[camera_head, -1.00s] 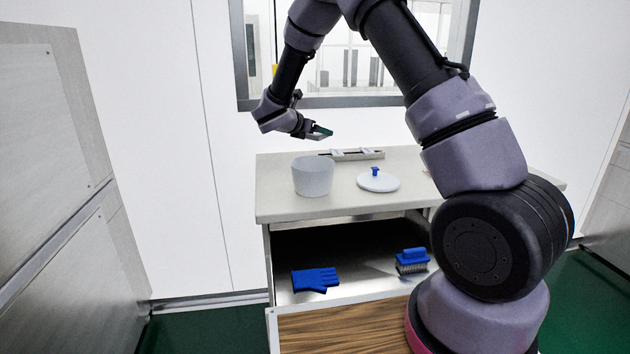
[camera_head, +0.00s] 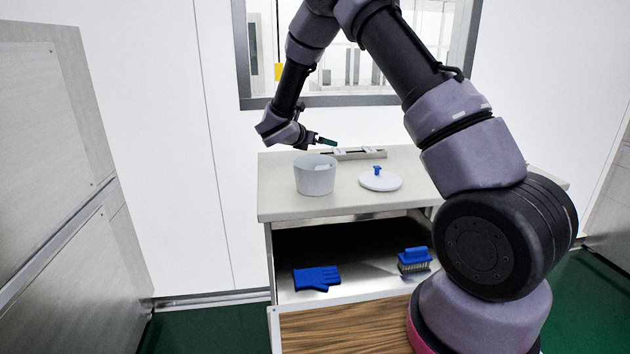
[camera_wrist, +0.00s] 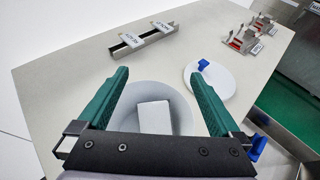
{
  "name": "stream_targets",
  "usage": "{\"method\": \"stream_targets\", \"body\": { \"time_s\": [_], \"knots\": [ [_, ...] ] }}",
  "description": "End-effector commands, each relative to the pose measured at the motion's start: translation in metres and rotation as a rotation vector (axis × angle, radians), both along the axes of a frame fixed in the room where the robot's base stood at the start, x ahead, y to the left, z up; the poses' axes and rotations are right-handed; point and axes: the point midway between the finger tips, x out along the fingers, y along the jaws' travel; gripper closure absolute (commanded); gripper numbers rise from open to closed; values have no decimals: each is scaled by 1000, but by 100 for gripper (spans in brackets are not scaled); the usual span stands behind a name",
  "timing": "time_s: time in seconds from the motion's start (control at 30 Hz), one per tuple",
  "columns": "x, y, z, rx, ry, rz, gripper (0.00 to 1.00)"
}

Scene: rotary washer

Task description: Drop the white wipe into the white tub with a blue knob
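The white tub (camera_head: 314,178) stands uncovered on the table. Its round white lid (camera_head: 380,182) with a blue knob (camera_head: 377,170) lies flat to its right. My gripper (camera_head: 326,141) is just above the tub. In the wrist view my gripper (camera_wrist: 157,95) has its green fingers wide apart. The white wipe (camera_wrist: 153,117) appears as a pale rectangle between them, within the outline of the tub (camera_wrist: 176,100), with clear gaps to both fingers. I cannot tell whether it rests on the tub's bottom. In the head view the wipe is hidden.
A metal rack (camera_wrist: 142,40) lies behind the tub on the table (camera_head: 285,204), and small metal holders (camera_wrist: 250,35) stand at the far right. Below, an open compartment holds a blue glove (camera_head: 316,278) and a blue brush (camera_head: 414,260). The table's left part is clear.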

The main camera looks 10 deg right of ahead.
Motion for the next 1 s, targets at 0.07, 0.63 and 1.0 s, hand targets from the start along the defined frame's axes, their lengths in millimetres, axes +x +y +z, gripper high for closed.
{"method": "stream_targets", "body": {
  "time_s": [0.07,0.63,1.0],
  "knots": [
    [-2,3,1,0,0,1,0],
    [-64,64,37,1,-1,2,0],
    [-71,70,41,0,0,-1,0]
  ]
}}
